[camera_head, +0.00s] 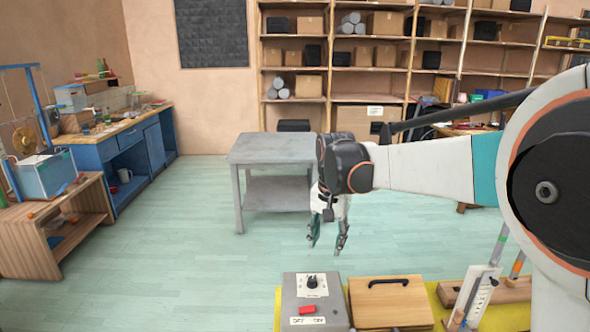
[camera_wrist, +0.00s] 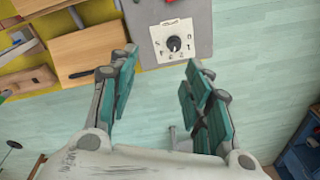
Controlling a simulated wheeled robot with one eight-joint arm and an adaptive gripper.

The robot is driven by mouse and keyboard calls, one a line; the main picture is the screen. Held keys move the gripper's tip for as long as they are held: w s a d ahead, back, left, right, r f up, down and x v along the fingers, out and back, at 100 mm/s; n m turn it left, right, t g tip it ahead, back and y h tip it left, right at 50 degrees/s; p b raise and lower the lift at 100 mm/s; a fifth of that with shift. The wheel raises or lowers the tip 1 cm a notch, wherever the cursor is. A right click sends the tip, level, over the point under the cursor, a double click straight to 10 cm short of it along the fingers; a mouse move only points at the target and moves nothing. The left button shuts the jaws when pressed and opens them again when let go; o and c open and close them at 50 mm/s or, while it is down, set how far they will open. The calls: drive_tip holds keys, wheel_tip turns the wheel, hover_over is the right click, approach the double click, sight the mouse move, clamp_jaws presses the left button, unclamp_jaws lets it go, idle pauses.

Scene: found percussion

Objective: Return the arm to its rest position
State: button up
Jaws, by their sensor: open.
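My gripper (camera_head: 327,237) hangs from my outstretched arm, pointing down, in the head view. In the wrist view my gripper (camera_wrist: 158,95) has its two teal-padded fingers spread apart with nothing between them. It is beyond and above the grey control box (camera_head: 315,302), clear of it. The box has a black knob (camera_head: 311,281) on a white dial label and a red switch (camera_head: 307,310) above an OFF/ON label. The knob (camera_wrist: 174,44) also shows in the wrist view, past the fingertips.
A wooden box with a black handle (camera_head: 390,302) stands right of the control box on a yellow surface (camera_head: 437,301). A white upright piece (camera_head: 474,296) stands further right. A grey table (camera_head: 270,148) is behind my gripper. Open floor (camera_head: 180,250) lies to the left.

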drive_tip(key=s+d+r+n+t, duration=0.15)
drive_tip(key=s+d+r, duration=0.25)
drive_tip(key=s, duration=0.4)
drive_tip(key=s+d+f+n+t, duration=0.1)
drive_tip(key=s+d+t, duration=0.1)
drive_tip(key=s, duration=0.8)
drive_tip(key=s+d+f+n+t, duration=0.2)
drive_tip(key=s+d, duration=0.3)
drive_tip(key=s, duration=0.5)
drive_tip(key=shift+f+t, duration=0.3)
drive_tip(key=shift+t, duration=0.05)
drive_tip(key=shift+n, duration=0.25)
